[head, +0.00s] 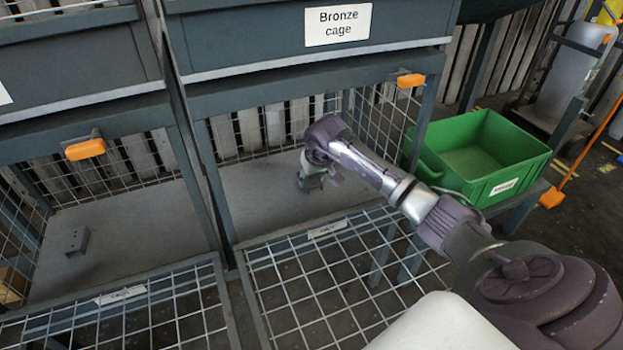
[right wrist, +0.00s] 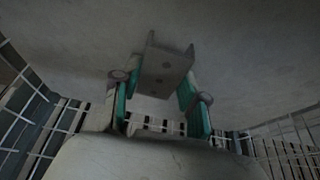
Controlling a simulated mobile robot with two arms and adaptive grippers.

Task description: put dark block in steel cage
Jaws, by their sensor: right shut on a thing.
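My right gripper (head: 312,181) is inside the right-hand cage (head: 260,195), low over its grey floor. In the right wrist view its teal-padded fingers (right wrist: 158,92) are shut on a grey block with small holes (right wrist: 166,66). The block is close to the floor; I cannot tell if it touches. In the head view this block is hidden by the gripper and arm. A similar small dark grey block (head: 76,242) lies on the floor of the left-hand cage (head: 130,220). My left gripper is not in view.
A "Bronze cage" sign (head: 338,24) is on the panel above the right-hand cage. Mesh front doors (head: 325,290) lie folded down, their labels unreadable. Orange latches (head: 85,149) sit on the frames. A green bin (head: 485,160) stands to the right.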

